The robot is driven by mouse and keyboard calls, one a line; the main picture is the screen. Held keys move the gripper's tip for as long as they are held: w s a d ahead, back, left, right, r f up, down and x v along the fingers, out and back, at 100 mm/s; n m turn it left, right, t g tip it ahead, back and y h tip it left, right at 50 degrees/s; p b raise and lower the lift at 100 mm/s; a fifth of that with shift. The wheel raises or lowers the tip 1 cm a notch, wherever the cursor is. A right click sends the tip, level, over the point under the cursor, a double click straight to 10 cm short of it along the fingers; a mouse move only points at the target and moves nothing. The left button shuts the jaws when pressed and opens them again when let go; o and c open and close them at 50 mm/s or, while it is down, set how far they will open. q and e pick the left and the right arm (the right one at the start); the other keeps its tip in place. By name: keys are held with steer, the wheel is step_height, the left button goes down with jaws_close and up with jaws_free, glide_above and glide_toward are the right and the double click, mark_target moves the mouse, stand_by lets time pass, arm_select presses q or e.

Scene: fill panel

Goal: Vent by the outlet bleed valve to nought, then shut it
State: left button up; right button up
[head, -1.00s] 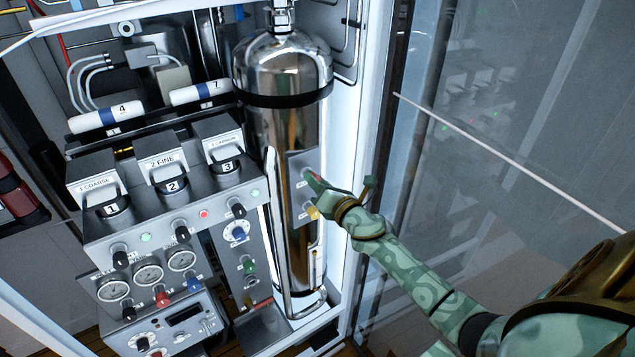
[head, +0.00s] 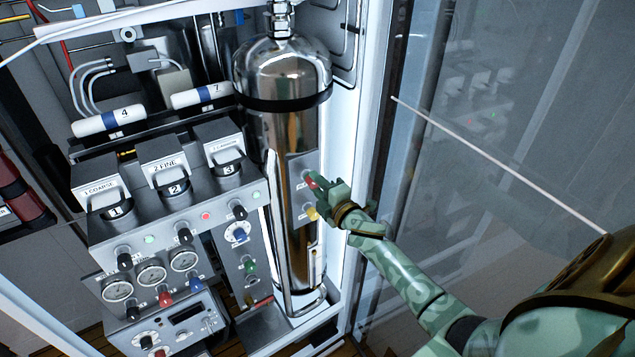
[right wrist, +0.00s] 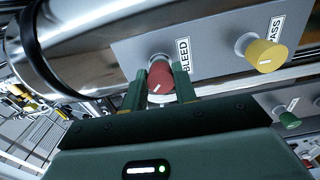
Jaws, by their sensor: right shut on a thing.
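The outlet bleed valve is a red knob (right wrist: 160,78) marked BLEED on a grey plate (right wrist: 205,50); in the head view the red knob (head: 311,181) sits on the plate in front of the steel cylinder (head: 285,130). My right gripper (right wrist: 158,85) has a finger on each side of the red knob and is shut on it. In the head view my right gripper (head: 318,186) comes in from the right and partly covers the knob. The white line on the knob shows in the right wrist view. My left gripper is not in view.
A yellow knob (right wrist: 266,56), its label partly readable as PASS, is beside the red one. A green knob (right wrist: 289,120) is on another panel. Three gauges (head: 151,273) are at the lower left, their readings too small to tell. A glass door (head: 500,130) stands at right.

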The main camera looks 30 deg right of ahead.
steer(key=shift+f+m+p, duration=0.15)
steer(key=shift+m+p, duration=1.4)
steer(key=shift+m, duration=2.75)
steer(key=o, duration=1)
steer(key=shift+s, duration=0.15)
steer(key=s, duration=1.6)
steer(key=shift+s+b, duration=0.1)
steer(key=shift+b, duration=0.25)
